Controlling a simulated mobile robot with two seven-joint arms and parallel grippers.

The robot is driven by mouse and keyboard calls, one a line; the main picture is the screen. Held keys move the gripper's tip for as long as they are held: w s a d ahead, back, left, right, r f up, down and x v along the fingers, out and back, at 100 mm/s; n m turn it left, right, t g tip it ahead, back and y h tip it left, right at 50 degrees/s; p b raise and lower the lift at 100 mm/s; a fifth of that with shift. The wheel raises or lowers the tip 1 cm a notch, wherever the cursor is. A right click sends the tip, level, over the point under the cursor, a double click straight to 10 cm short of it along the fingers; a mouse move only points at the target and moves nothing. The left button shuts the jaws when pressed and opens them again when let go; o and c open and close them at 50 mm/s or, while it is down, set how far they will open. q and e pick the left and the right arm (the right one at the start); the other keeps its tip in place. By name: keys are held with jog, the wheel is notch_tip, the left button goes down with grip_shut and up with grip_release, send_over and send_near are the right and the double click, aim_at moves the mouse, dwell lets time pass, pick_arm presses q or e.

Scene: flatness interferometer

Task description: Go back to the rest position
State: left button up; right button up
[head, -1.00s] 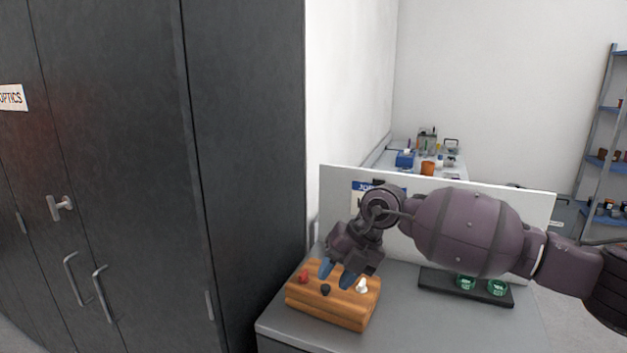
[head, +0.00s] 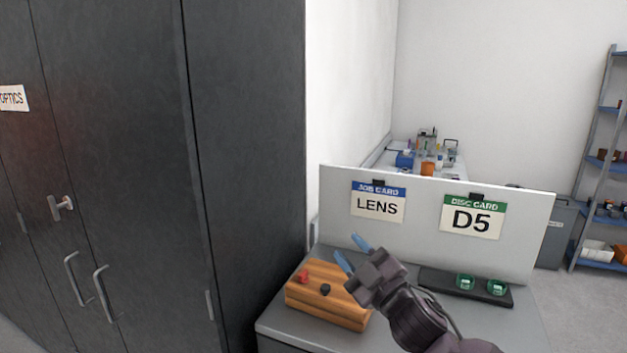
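My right gripper (head: 351,251) is above the right part of the wooden block (head: 325,310) on the grey bench. Its two blue fingertips are apart, with nothing seen between them, and point up and to the left. The arm comes in from the bottom edge, right of the middle. A red knob (head: 303,277) and a black knob (head: 325,290) show on the block. The block's right part is hidden behind the gripper. My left gripper is not in view.
A white board stands behind, with a LENS job card (head: 378,204) and a D5 disc card (head: 471,219). A black tray (head: 438,279) with green-rimmed discs (head: 466,282) lies right of the gripper. A tall dark cabinet (head: 240,150) stands close on the left.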

jog(key=s+d+f+m+g+h, duration=0.1)
jog(key=s+d+f+m+h, duration=0.4)
jog(key=f, duration=0.5)
jog(key=s+d+f+m+h, duration=0.4)
jog(key=d+f+m, duration=0.2)
jog(key=d+f, duration=0.3)
jog(key=s+d+f+m+g+h, duration=0.2)
jog(key=s+d+f, duration=0.1)
jog(key=s+f, duration=0.5)
jog(key=s+d+f+m+g+h, duration=0.1)
jog(key=s+d+f+m+g, duration=0.1)
jog(key=s+f, duration=0.6)
jog(key=s+d, duration=0.1)
jog(key=s, duration=0.2)
jog(key=shift+s+d+f+m+g+h, duration=0.15)
jog(key=shift+s+d+m+g+h, duration=0.15)
jog(key=shift+m+h, duration=0.1)
